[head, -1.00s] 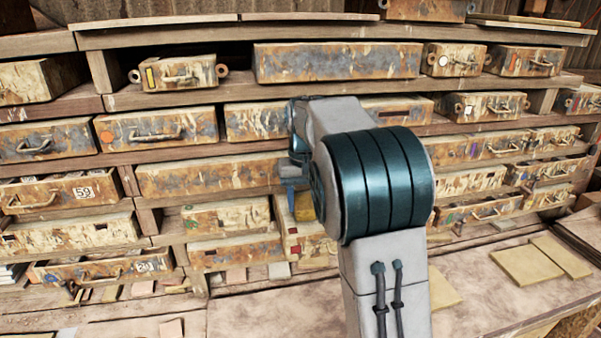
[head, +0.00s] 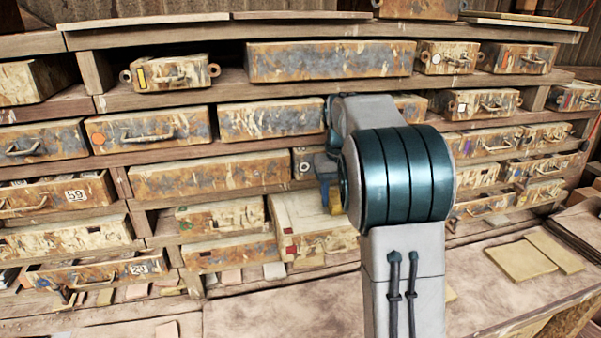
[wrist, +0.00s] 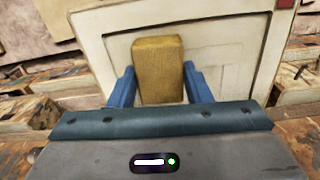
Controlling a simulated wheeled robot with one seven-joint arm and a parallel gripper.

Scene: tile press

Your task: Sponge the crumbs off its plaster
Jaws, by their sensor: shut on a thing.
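My gripper (wrist: 158,88) is shut on a yellow-brown sponge (wrist: 158,68), held upright between its two blue fingers in the wrist view. Beyond the sponge is a pale plaster slab (wrist: 210,50) with a raised cream rim and a red square at its upper right corner. The slab also shows in the head view (head: 300,215), pulled out from the shelves, partly hidden by my arm. The sponge seems to lie over the slab face; I cannot tell whether they touch. No crumbs can be made out.
Wooden shelves hold several rusty, flaking drawers, such as an orange-dotted one (head: 150,130) on the left. A dusty bench (head: 280,310) runs along the front, with flat tan tiles (head: 535,257) at the right. The bench's front middle is mostly clear.

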